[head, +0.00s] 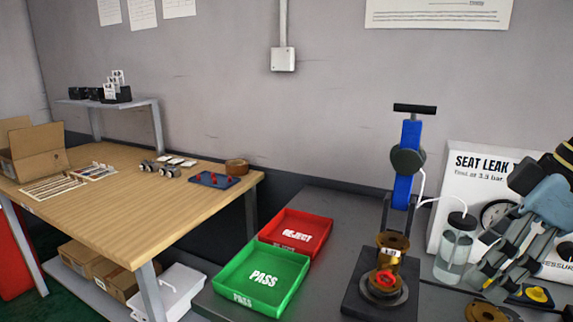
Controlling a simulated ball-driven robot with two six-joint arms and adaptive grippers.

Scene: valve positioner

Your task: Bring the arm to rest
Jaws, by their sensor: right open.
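My right gripper (488,270) reaches in from the right edge, pointing down and left, with its grey fingers apart. I see nothing held between the fingers. It hangs in front of the seat leak board (447,220), just right of the clear jar (456,250), and hides part of the board's gauge and lettering. The test stand (403,170), blue with a black T-handle, stands left of the jar. A brass valve (391,258) with a red handwheel (384,279) sits on its dark base. My left gripper is out of view.
A brass round part (487,312) and a yellow button (537,294) lie below the right gripper. A green PASS tray (244,285) and a red REJECT tray (318,238) stand left of the stand. A wooden table (120,205) with small parts fills the left.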

